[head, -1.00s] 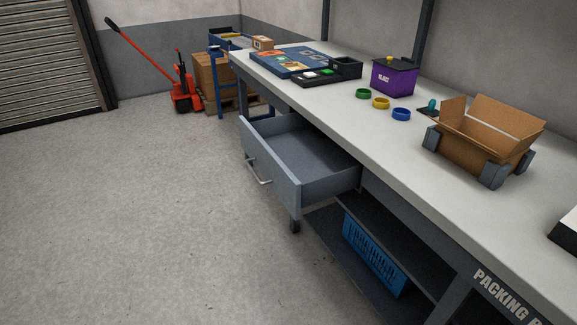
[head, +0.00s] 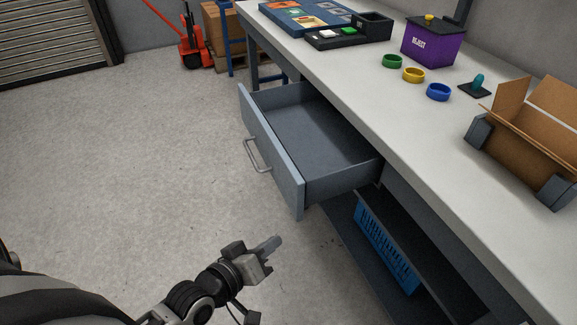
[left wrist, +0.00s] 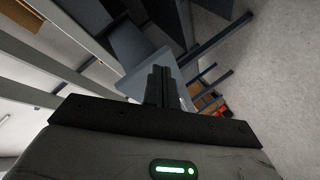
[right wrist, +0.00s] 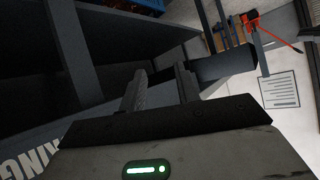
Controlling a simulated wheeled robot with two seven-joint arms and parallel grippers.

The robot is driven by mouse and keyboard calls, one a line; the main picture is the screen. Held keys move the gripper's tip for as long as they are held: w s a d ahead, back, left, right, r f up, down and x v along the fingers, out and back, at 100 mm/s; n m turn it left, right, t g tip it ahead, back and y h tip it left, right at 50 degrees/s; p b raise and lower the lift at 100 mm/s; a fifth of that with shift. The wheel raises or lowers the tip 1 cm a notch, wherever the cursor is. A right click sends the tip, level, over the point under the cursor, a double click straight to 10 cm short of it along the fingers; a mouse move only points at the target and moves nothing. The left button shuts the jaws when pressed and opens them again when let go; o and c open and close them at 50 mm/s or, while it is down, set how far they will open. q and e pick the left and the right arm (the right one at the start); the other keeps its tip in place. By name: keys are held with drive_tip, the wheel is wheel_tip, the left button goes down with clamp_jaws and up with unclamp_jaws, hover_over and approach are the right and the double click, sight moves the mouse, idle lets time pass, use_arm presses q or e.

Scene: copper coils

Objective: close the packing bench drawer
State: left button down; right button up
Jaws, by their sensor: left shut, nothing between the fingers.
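The packing bench (head: 400,125) has a pale top and a dark grey frame. Its grey drawer (head: 315,135) is pulled well out and looks empty. The drawer front (head: 270,150) carries a metal bar handle (head: 257,155). My left gripper (head: 276,241) is shut and empty, below and in front of the drawer front, apart from it in the head view. In the left wrist view its closed fingers (left wrist: 159,72) overlap a blue-grey panel, probably the drawer front. My right gripper (right wrist: 160,78) shows only in its wrist view, fingers apart and nothing between them, near dark bench parts.
On the benchtop are an open cardboard box (head: 530,140), a purple reject bin (head: 433,42), several coloured rings and a dark tray (head: 350,35). A blue crate (head: 385,245) sits on the lower shelf. The floor left of the drawer is clear.

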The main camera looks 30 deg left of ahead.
use_arm(q)
drive_tip(key=w+a+r+n+t+y+b, duration=0.1)
drive_tip(key=w+a+n+t+y, duration=0.15)
drive_tip(key=a+n, duration=0.4)
drive_tip(key=w+a+n+t+y+b, duration=0.1)
drive_tip(key=w+a+n+t+y, duration=0.15)
drive_tip(key=a+n, duration=0.4)
approach(269, 156)
drive_tip(key=w+a, duration=0.3)
drive_tip(key=shift+w+d+r+g, duration=0.2)
drive_tip(key=shift+w+d+r, duration=0.05)
drive_tip(key=shift+w+d, duration=0.25)
drive_tip(key=shift+w+d+r+g, duration=0.2)
drive_tip(key=shift+w+d+r, duration=0.05)
drive_tip(key=shift+w+d, duration=0.55)
